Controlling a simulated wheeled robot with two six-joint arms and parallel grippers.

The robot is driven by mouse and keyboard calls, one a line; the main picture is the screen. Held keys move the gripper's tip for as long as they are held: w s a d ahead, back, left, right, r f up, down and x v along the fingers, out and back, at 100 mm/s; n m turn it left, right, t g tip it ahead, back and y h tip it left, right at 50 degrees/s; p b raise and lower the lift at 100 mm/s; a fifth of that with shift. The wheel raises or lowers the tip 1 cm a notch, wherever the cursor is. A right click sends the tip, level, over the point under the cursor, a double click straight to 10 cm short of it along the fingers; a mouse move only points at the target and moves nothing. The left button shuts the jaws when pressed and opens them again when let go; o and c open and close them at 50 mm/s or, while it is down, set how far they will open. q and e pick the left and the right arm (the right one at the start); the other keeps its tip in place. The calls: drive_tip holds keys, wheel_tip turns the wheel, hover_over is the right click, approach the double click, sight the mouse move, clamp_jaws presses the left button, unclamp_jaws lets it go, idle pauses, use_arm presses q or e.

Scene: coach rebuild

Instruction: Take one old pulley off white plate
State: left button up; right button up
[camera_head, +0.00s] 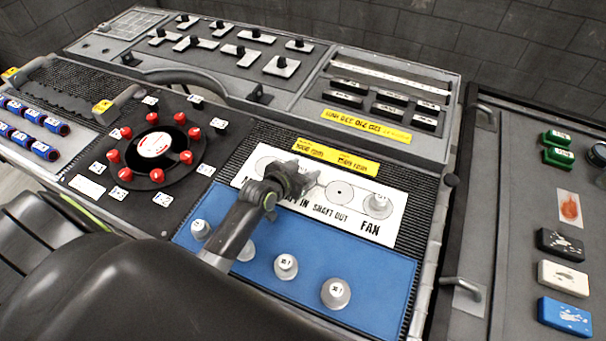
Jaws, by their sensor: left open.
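The white plate (397,233) lies at centre right, with printed circles and the words SHAFT OUT and FAN. A grey pulley (378,205) sits on its right end, above the word FAN. The middle circle (340,192) is bare, with a small dark hole. My left gripper (308,177) is over the left half of the plate, left of that pulley and apart from it. Its jaws are open; whether anything is between them is hard to see. The gripper hides part of the plate and its lettering. My right gripper is not in view.
A blue mat (378,285) in front of the plate holds several grey pulleys, such as one at its front (335,293). Yellow labels (337,160) lie behind the plate. A round dial with red knobs (152,145) is to the left. A metal handle (462,287) stands at right.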

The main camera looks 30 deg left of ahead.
use_arm(q)
drive_tip(key=shift+s+f, duration=0.1)
drive_tip(key=c, duration=1.2)
